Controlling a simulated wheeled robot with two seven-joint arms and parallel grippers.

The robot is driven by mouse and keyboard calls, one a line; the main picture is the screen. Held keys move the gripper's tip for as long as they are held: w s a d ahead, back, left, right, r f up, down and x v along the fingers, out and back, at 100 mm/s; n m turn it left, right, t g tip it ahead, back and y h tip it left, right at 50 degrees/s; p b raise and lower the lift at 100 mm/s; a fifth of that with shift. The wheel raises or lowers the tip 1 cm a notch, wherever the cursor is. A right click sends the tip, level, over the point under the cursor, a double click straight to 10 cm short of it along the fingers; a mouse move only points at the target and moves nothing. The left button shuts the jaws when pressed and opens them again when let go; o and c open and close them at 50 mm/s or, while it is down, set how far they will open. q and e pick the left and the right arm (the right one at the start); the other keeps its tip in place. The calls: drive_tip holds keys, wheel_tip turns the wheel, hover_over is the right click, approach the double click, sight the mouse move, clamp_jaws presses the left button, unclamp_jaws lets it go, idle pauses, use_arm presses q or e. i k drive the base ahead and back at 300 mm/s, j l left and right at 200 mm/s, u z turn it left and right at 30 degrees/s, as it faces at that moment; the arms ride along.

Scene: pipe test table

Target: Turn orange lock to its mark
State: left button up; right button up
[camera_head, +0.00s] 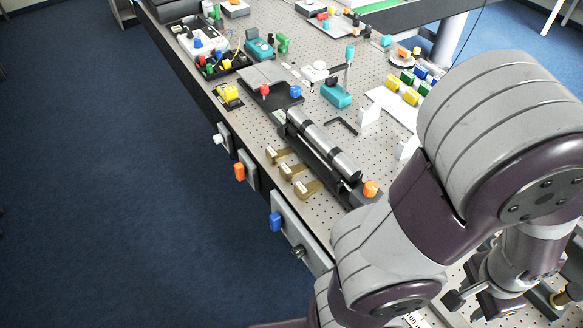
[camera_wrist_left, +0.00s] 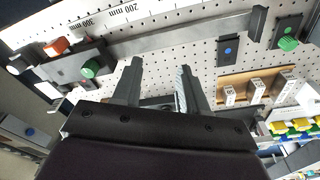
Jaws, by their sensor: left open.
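An orange knob (camera_head: 239,172) sits on a plate on the table's front side in the head view, between a white knob and a blue one. Another orange cap (camera_head: 371,189) is at the near end of the pipe fixture. In the left wrist view an orange knob (camera_wrist_left: 57,46) shows on a dark block at upper left; I cannot tell which of these, if any, it is. My left gripper (camera_wrist_left: 158,78) is open, with nothing between its fingers, and apart from that knob. In the head view my arm covers much of the right side. The right gripper is not seen.
A blue knob (camera_head: 275,221) and a white knob (camera_head: 219,138) flank the orange one. Silver pipes (camera_head: 325,144) lie in a black fixture on the perforated table. A green knob (camera_wrist_left: 91,68) and a metal ruler (camera_wrist_left: 170,38) show near my gripper. The floor at left is clear.

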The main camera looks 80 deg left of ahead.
sight(240, 170)
drive_tip(key=l+u, duration=0.15)
drive_tip(key=u, duration=3.15)
drive_tip(key=i+j+z, duration=0.1)
drive_tip(key=i+j, duration=0.3)
drive_tip(key=j, duration=0.15)
drive_tip(key=i+j, duration=0.4)
drive_tip(key=j, duration=0.15)
drive_tip(key=z, duration=0.05)
